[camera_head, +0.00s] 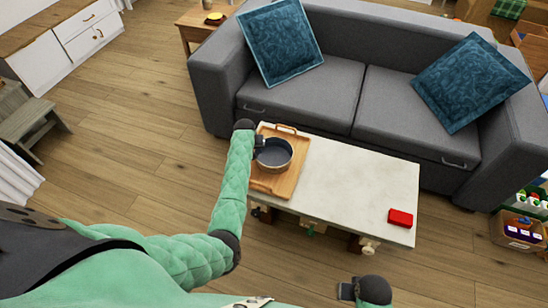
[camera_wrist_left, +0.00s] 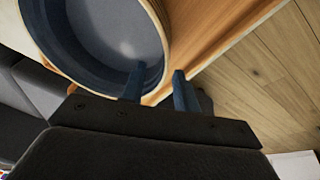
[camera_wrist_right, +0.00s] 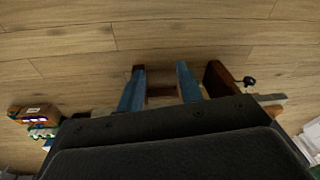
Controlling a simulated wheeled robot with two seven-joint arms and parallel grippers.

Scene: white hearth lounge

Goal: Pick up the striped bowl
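The striped bowl (camera_head: 276,155) is dark blue-grey inside with a tan rim and sits upright on a wooden tray (camera_head: 291,184) on the coffee table. In the left wrist view the bowl (camera_wrist_left: 110,30) fills the upper left, with tan and dark bands on its wall. My left gripper (camera_head: 259,143) is at the bowl's left rim. In the left wrist view my left gripper (camera_wrist_left: 158,88) is open, one finger over the bowl's inside and the other outside, with a gap beside the wall. My right gripper (camera_wrist_right: 161,85) is open and empty, away from the bowl.
The white-topped coffee table (camera_head: 350,190) carries a red box (camera_head: 400,218) at its right end; its middle is clear. A grey sofa (camera_head: 350,80) with blue cushions stands behind it. A bin of items (camera_head: 520,232) stands on the floor at right.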

